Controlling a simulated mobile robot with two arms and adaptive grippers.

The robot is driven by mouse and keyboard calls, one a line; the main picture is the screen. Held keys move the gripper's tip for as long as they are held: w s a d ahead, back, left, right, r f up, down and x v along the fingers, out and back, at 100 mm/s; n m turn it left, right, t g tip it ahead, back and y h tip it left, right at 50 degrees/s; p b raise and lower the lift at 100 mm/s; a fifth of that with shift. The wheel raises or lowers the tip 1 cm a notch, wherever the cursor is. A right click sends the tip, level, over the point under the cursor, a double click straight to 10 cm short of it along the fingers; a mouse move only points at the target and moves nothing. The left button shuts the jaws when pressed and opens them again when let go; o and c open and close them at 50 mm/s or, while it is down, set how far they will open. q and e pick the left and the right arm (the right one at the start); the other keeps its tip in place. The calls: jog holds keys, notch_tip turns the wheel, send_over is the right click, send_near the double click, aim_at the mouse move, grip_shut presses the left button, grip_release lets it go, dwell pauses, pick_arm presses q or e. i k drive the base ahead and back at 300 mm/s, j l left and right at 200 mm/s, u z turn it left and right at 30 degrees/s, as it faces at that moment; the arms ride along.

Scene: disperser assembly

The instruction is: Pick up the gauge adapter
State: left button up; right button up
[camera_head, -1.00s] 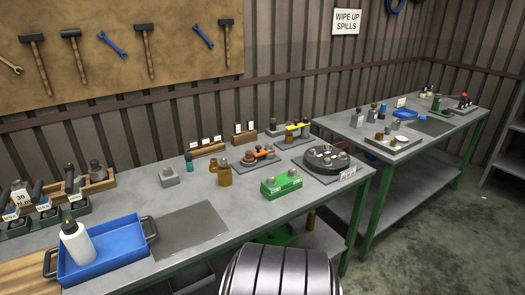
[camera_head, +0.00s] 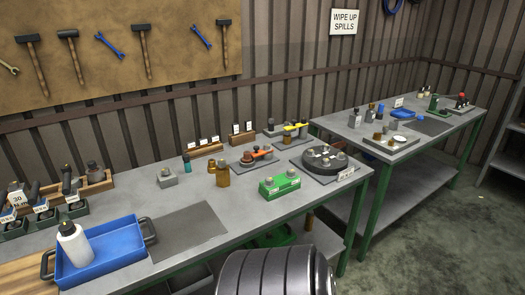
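I cannot tell for certain which item is the gauge adapter. Small metal parts are spread over the near bench (camera_head: 205,258) and the far bench (camera_head: 350,130). Candidates on the near bench include a green block (camera_head: 280,187) with small round fittings on top, a grey block (camera_head: 167,179) with a fitting on top, and a black round fixture (camera_head: 323,160) with metal pieces on it. The far bench has several small metal pieces around a grey tray (camera_head: 392,146). Neither of my grippers is in view.
A blue tray (camera_head: 115,270) with a white bottle (camera_head: 75,245) stands at the near left beside a bare dark mat (camera_head: 188,232). Brown bottles (camera_head: 222,175) and an orange-handled tool (camera_head: 257,155) stand mid-bench. A floor gap separates the two benches.

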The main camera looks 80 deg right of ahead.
aim_at(222, 176)
jog(key=z, duration=2.25)
jog(key=i+l+z, duration=0.2)
jog(key=k, duration=0.1)
